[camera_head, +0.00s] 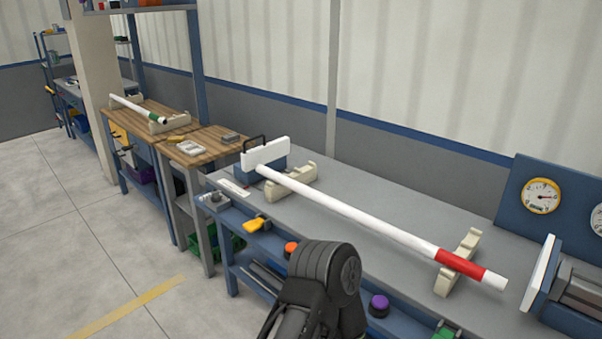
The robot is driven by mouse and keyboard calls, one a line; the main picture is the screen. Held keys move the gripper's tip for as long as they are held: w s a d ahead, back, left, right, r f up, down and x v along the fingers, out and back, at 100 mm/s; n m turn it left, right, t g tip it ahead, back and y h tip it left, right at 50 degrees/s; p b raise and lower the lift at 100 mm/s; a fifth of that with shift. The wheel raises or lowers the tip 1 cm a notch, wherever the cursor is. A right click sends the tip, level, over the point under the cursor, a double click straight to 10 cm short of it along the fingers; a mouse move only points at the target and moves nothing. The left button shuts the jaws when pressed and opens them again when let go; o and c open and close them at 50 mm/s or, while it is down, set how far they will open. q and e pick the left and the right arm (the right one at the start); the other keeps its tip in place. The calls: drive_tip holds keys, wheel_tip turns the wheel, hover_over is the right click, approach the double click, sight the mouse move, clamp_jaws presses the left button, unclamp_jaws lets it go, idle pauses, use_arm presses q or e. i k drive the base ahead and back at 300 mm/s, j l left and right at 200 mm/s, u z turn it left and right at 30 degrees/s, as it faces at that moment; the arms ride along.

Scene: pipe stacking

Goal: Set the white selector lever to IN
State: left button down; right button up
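A small grey fitting (213,200) with a pale part on it sits at the front left edge of the grey bench. It may be the white selector lever, but it is too small to tell its setting or read any IN mark. A pale label plate (234,188) lies just behind it on the bench top. A yellow handle (257,224) sticks out from the bench front, to the right of the fitting. A black arm link of mine rises from the bottom middle, in front of the bench. I see no fingertips of either gripper.
A long white pipe (350,212) with a red band lies on two cream cradles along the grey bench (370,185). A blue clamp with a white plate (265,152) stands at its left end. Orange and purple knobs (379,305) line the bench front. The floor at left is clear.

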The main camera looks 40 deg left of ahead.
sight(216, 192)
drive_tip(key=u, duration=0.5)
drive_tip(key=j+u, duration=0.15)
drive_tip(key=u, duration=0.85)
drive_tip(key=i+u, duration=0.1)
drive_tip(key=u, duration=0.4)
